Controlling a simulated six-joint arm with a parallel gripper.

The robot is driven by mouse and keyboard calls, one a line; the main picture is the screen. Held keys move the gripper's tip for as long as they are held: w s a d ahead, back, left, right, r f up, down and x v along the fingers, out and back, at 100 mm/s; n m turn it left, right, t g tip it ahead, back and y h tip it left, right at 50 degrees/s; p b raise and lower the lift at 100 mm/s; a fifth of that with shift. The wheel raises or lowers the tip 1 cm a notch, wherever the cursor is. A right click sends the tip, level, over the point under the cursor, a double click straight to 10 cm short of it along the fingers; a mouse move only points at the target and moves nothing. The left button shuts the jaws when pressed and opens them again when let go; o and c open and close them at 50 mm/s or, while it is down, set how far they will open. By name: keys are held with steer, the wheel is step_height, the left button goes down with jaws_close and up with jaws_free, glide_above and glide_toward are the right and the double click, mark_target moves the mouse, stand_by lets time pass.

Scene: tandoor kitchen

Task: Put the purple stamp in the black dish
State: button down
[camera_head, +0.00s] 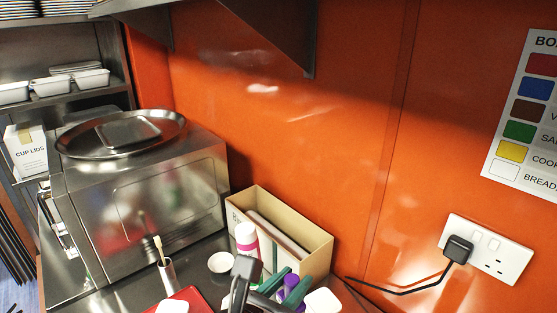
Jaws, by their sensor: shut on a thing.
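My gripper (286,285) is at the bottom edge, right of centre, with its green fingers on either side of a purple thing. This appears to be the purple stamp (291,280), and my gripper is shut on it. Only part of the stamp shows between the fingers, and its lower end is hidden. I cannot make out a black dish in this view. The bottom edge cuts off the near part of the counter.
An open cardboard box (310,236) stands just behind my gripper. A white and pink bottle (247,240) and small white dish (221,262) are to its left. A brush in a holder (167,275), red board (200,297) and steel oven (150,200) are farther left.

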steer(key=w+a+n+t+y, duration=0.1)
steer(key=w+a+n+y, duration=0.2)
steer(key=w+a, duration=1.15)
steer(key=n+y, duration=0.3)
steer(key=y, duration=0.1)
glide_above(222, 267)
step_height(222, 267, down, 28)
steer(key=shift+f, duration=0.15)
steer(key=shift+f, duration=0.15)
steer(key=c, duration=0.7)
jaws_free()
steer(key=shift+o, duration=0.3)
steer(key=shift+r, duration=0.2)
steer(key=a+v, duration=0.1)
steer(key=v, duration=1.1)
steer(key=shift+d+f, duration=0.15)
steer(key=shift+d, duration=0.2)
